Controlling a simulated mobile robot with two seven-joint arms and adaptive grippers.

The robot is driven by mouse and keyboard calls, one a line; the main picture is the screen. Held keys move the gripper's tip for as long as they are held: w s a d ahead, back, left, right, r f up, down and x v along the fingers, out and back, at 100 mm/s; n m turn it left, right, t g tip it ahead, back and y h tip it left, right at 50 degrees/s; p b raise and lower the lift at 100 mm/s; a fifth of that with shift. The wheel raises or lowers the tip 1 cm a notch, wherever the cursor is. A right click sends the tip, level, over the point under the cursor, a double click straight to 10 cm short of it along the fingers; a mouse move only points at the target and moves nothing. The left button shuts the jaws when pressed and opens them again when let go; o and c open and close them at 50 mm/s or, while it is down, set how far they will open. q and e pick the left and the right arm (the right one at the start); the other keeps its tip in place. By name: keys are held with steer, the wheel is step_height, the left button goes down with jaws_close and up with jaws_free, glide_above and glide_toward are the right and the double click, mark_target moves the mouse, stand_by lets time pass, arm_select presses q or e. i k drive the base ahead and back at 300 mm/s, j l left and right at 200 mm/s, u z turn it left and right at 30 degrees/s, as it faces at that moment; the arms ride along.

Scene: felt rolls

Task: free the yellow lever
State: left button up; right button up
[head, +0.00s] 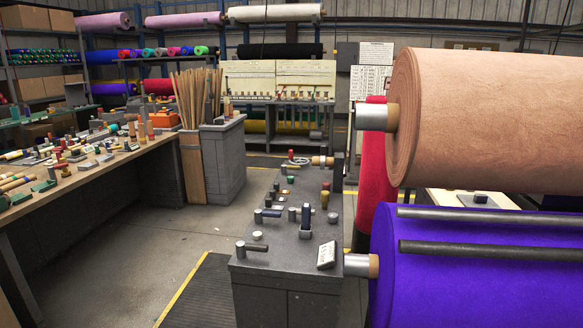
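A grey control console (290,262) stands in the middle of the head view, with several knobs, levers and handles on its top. Whether anything blocks or holds the yellow handle is too small to tell. Neither of my grippers is in view.
A big tan felt roll (490,115) and a purple felt roll (470,275) crowd the console's right side. A red roll (372,170) stands behind them. A cluttered workbench (105,170) runs along the left. The floor (150,265) between bench and console is clear.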

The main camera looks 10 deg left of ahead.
mark_target(283, 166)
steer(key=i+j+u, duration=0.65)
steer(key=j+u, duration=0.15)
steer(key=i+j+u, duration=0.2)
steer(key=i+u, duration=0.2)
steer(key=i+j+u, duration=0.1)
steer(key=i+u, duration=0.3)
steer(key=i+z, duration=0.2)
steer(key=i, duration=0.3)
steer(key=i+j+z, duration=0.2)
steer(key=i, duration=0.35)
steer(key=i+j+z, duration=0.2)
steer(key=i, duration=0.3)
steer(key=i+j+z, duration=0.2)
steer(key=i, duration=0.3)
steer(key=i+l+z, duration=0.1)
steer(key=i+z, duration=0.25)
steer(key=z, duration=0.15)
steer(key=i+z, duration=0.3)
steer(key=z, duration=0.2)
steer(key=i+j+z, duration=0.25)
steer(key=z, duration=0.2)
steer(key=i+j+z, duration=0.35)
steer(key=z, duration=0.15)
